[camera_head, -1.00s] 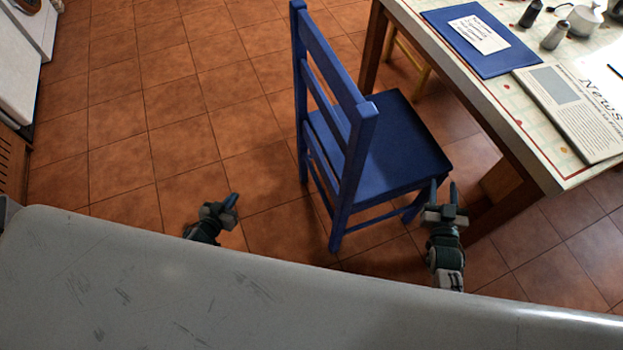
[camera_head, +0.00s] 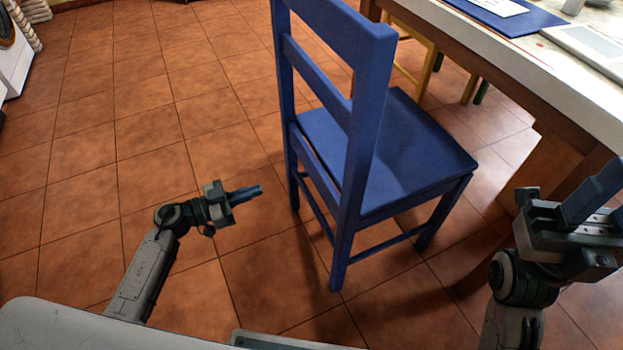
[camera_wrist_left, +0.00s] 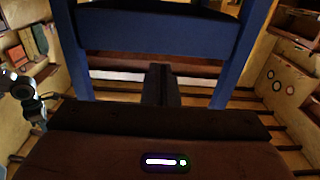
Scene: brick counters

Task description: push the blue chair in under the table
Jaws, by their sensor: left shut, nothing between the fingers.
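The blue chair (camera_head: 375,160) stands upright on the tiled floor in the middle of the head view, its back towards me and its seat towards the table (camera_head: 540,72) at the right. My left gripper (camera_head: 256,191) is shut and empty, just left of the chair's back and pointing at it with a small gap. In the left wrist view the shut fingers (camera_wrist_left: 160,85) point towards the blue chair back (camera_wrist_left: 155,32), whose posts rise on both sides. My right gripper (camera_head: 565,205) is empty, with its fingers apart, right of the chair near the table's near leg.
A yellow-legged seat (camera_head: 432,65) shows under the table beyond the blue chair. A blue folder (camera_head: 500,14) and a newspaper (camera_head: 595,50) lie on the table. White appliances stand at the far left. The floor left of the chair is clear.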

